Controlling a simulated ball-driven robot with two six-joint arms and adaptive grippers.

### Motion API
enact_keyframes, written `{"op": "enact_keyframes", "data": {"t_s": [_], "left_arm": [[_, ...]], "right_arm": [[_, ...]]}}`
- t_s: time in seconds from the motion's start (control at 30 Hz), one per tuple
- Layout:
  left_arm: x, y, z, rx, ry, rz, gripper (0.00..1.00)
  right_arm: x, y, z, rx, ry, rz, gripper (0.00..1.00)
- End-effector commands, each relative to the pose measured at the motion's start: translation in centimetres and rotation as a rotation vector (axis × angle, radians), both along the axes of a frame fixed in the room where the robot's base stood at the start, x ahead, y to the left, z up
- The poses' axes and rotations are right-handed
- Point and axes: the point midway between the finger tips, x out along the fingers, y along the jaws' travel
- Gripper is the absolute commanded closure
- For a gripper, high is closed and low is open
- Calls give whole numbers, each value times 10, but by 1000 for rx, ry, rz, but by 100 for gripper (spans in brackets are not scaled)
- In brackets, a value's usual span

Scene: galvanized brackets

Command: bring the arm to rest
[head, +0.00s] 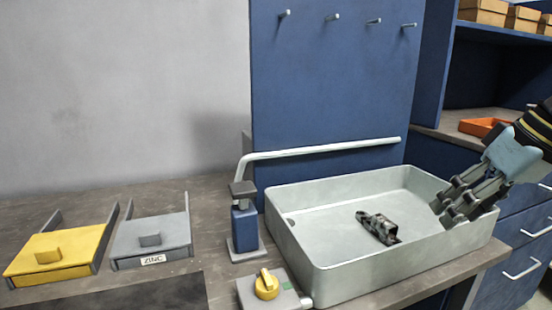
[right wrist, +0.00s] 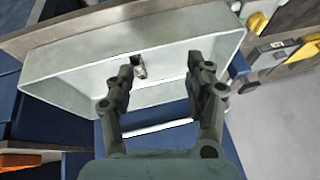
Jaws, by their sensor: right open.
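My right gripper (head: 458,204) is at the right wall of the light grey basin (head: 350,279) in the head view, with its fingers over the rim. In the right wrist view its two fingers (right wrist: 165,82) are spread apart with nothing between them. A galvanized bracket (head: 379,227), mottled dark and light, lies on the basin floor, left of the gripper and apart from it. The bracket also shows in the right wrist view (right wrist: 140,70), beyond the fingers and close to the left fingertip in the picture. My left gripper is not in view.
A yellow-lidded box (head: 62,247) and a grey box labelled ZINC (head: 150,232) stand on the bench at left. A blue post (head: 244,226) and a yellow knob (head: 266,285) are beside the basin. A pale rail (head: 320,148) runs behind it. An orange tray (head: 482,127) sits on the right shelf.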

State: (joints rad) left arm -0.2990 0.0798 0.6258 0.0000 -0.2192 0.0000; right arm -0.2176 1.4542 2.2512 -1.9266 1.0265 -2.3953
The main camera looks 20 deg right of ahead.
Motion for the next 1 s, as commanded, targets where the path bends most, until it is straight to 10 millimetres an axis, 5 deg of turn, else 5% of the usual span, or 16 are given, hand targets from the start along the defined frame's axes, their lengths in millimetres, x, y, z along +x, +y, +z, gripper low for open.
{"op": "enact_keyframes", "data": {"t_s": [0.33, 0.53, 0.63, 0.7, 0.77, 0.8, 0.9, 1.0], "left_arm": [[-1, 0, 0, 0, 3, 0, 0], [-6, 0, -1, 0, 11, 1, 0], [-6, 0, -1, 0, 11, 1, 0], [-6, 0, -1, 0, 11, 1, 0], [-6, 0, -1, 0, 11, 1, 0], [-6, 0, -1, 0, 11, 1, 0], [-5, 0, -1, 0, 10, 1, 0], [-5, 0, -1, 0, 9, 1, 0]], "right_arm": [[-2, 92, 12, 597, 48, -258, 46], [10, 149, 68, 1330, 221, -631, 46], [26, 145, 108, 1866, 419, -927, 46], [38, 118, 124, 2293, 619, -1170, 46], [44, 84, 119, 2658, 812, -1376, 46], [43, 60, 107, -2458, -804, 1277, 46], [25, 14, 44, -1816, -672, 937, 46], [-11, 2, -24, -1331, -507, 660, 46]]}}
